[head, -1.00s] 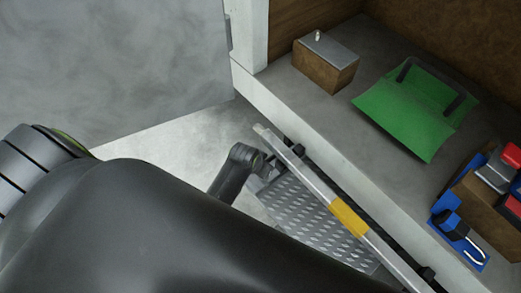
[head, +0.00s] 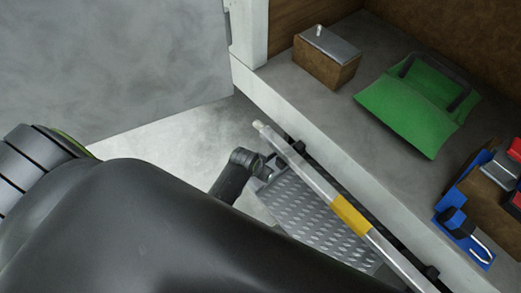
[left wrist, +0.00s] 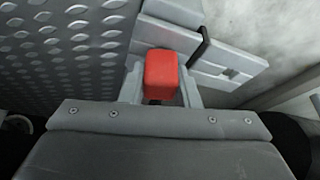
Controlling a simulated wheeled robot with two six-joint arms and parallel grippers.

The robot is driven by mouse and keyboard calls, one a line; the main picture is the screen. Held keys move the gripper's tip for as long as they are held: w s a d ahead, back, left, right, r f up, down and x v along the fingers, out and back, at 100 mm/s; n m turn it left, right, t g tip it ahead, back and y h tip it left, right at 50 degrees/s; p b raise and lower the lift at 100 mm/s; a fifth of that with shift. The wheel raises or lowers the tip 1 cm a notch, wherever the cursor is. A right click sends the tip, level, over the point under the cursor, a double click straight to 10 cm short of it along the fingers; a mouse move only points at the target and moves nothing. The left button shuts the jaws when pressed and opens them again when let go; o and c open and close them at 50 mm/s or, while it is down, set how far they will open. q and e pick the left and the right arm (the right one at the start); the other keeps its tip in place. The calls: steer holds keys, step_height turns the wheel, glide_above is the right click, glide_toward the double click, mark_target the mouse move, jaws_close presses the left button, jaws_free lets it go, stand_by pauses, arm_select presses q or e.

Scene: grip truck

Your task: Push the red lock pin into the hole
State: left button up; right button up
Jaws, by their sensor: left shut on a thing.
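The red lock pin (left wrist: 162,75) shows in the left wrist view as a red block end. It sits between the two grey fingers of my left gripper (left wrist: 161,88), which is shut on it. Its far part is hidden behind the red end. A grey metal bracket (left wrist: 195,68) lies just beyond it, with a small dark square opening (left wrist: 231,72) to the right. I cannot tell whether the pin is in a hole. In the head view my left gripper (head: 268,165) is beside the tread plate's upper corner, and the pin is hidden. My right gripper is not in view.
The diamond tread plate (head: 305,215) lies beside a long bar with a yellow band (head: 350,215). My dark arm covers the lower left.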

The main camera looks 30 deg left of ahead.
arm_select(q)
steer(key=shift+f, duration=0.15)
steer(key=o, duration=1.2)
steer(key=shift+c, duration=0.2)
steer(key=d+p+v, duration=0.1)
steer(key=p+v, duration=0.3)
steer(key=v, duration=1.3)
steer(key=shift+a+r, duration=0.25)
steer(key=shift+a, duration=0.25)
steer(key=shift+f, duration=0.15)
